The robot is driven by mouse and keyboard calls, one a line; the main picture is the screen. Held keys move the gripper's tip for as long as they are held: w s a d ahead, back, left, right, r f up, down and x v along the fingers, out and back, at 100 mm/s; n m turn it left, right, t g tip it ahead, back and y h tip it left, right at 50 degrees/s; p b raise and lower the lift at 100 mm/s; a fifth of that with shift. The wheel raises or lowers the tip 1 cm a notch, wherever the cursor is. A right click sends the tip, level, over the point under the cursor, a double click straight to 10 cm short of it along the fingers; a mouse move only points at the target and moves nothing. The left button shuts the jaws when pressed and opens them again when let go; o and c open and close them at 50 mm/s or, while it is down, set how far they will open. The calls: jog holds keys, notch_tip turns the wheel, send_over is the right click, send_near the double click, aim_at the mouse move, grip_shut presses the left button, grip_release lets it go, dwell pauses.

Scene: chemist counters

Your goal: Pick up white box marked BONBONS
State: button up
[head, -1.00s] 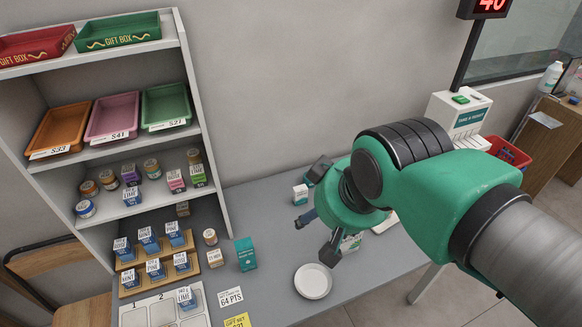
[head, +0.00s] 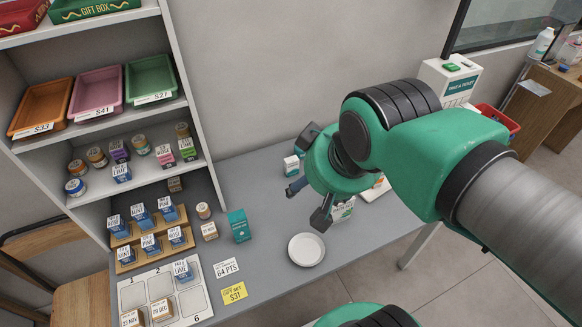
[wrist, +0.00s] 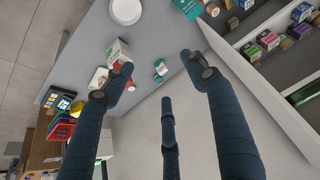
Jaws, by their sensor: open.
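My gripper (head: 306,205) is open and empty above the counter, behind the white plate (head: 306,249). In the wrist view its fingers (wrist: 157,66) are spread wide. A white box with green print (head: 343,210) stands beside the gripper, partly hidden by it. It also shows in the wrist view (wrist: 118,51), behind the left finger. A small white and teal box (head: 291,165) stands farther back on the counter. In the wrist view it shows between the fingers (wrist: 160,68), apart from them. I cannot read the word BONBONS on either box.
A teal box (head: 239,226) stands left of the plate, near the shelf unit with trays and small boxes (head: 209,230). The wall closes the back.

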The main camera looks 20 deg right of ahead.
jog(key=shift+w, duration=0.15)
jog(key=m+g+p, duration=0.1)
jog(key=m+p, duration=0.7)
jog(key=m, duration=2.8)
send_over(293, 161)
jog(key=s, duration=0.4)
notch_tip(293, 161, down, 28)
jog(key=shift+f, duration=0.1)
jog(key=shift+b+x, duration=2)
jog(key=shift+x, duration=2.15)
